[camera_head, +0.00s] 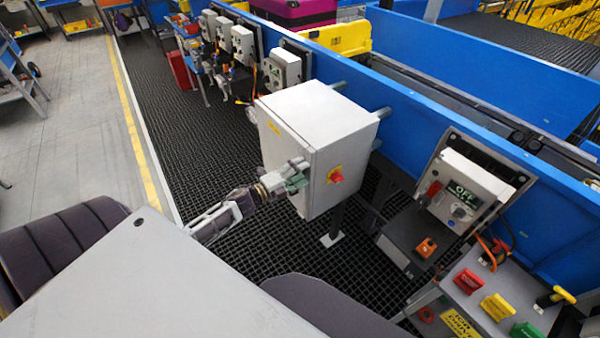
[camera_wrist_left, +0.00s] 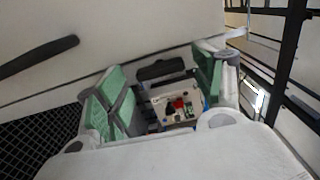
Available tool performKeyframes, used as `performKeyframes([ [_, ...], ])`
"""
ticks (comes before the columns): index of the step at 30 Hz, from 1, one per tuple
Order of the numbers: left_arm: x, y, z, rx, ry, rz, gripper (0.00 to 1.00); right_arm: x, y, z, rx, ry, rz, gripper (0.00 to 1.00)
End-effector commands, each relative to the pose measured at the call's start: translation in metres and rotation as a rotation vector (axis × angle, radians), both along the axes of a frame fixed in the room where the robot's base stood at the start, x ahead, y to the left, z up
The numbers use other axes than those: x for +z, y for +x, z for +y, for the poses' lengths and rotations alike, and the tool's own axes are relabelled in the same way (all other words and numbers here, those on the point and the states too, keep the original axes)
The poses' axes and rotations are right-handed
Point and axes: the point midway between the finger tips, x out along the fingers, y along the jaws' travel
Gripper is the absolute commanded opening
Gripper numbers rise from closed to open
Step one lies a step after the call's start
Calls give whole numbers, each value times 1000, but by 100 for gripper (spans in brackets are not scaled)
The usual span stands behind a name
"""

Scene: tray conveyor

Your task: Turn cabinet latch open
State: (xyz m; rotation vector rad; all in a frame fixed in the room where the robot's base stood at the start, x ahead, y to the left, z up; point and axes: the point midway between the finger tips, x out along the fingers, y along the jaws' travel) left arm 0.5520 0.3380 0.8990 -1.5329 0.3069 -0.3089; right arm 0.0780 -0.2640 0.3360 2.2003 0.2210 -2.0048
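The white cabinet (camera_head: 325,115) stands on a post beside the blue conveyor wall in the head view. My left gripper (camera_head: 294,177) is at the lower part of the cabinet's front. In the left wrist view, its green-padded fingers (camera_wrist_left: 165,85) are spread apart, with no object held between them. A dark bar (camera_wrist_left: 40,57) lies along a pale surface at the left; I cannot tell if it is the latch. In the head view, the latch is not clearly visible. My right gripper is not in view.
A control box marked OFF (camera_head: 466,190) stands right of the cabinet, above a shelf with coloured tags (camera_head: 480,295). More boxes (camera_head: 243,45) line the blue wall (camera_head: 400,105) behind. Dark grating (camera_head: 150,85) covers the floor, with open grey floor at the left.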

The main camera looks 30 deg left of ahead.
Motion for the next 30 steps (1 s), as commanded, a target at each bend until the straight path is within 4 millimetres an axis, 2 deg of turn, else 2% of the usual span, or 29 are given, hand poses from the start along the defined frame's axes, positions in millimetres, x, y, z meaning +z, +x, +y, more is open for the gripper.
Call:
performKeyframes([
  [8,1,0,0,1,-1,-2,70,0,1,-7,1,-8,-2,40],
  [16,1,-5,3,1,-1,-1,70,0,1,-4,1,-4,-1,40],
  [30,0,-38,16,1,-1,0,70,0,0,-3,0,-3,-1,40],
])
